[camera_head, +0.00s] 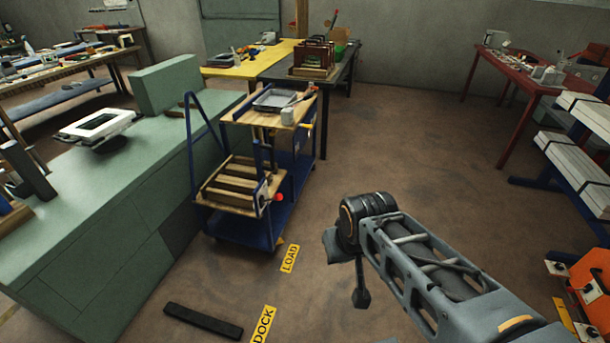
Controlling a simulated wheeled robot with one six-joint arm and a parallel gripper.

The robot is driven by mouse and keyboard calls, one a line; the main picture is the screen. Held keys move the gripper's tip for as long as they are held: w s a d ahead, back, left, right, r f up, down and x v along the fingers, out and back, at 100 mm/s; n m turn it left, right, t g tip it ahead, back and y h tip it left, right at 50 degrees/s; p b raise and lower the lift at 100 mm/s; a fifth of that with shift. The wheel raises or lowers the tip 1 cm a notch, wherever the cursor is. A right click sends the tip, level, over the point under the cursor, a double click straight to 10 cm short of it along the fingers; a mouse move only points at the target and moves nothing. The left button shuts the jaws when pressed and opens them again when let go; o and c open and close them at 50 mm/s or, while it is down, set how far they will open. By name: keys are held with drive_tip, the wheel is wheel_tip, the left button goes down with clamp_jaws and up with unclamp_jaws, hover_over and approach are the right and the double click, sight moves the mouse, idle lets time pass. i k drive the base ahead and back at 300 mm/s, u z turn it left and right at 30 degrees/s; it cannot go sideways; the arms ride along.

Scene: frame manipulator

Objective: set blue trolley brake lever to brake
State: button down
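The blue trolley (279,217) stands on the floor left of centre, beside the green counter. It has wooden shelves and a slanted blue handle at its left. A small lever with a red knob (278,197) sticks out beside a pale plate (261,196) at its lower right side. It looks like the brake lever, but its marked positions are too small to read. My gripper (348,272) hangs at the end of my arm, to the right of the trolley and apart from it. Its fingers are partly hidden and their opening is unclear.
Yellow floor labels read LOAD (289,258) and DOCK (264,325). A dark bar (203,322) lies on the floor near the counter (112,225). A red table (497,72) and a blue rack (548,187) stand at the right. The middle floor is clear.

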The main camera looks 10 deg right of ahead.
sight(278, 197)
drive_tip(key=i, duration=0.8)
drive_tip(key=u, duration=0.7)
drive_tip(key=i, duration=0.4)
drive_tip(key=u, duration=0.4)
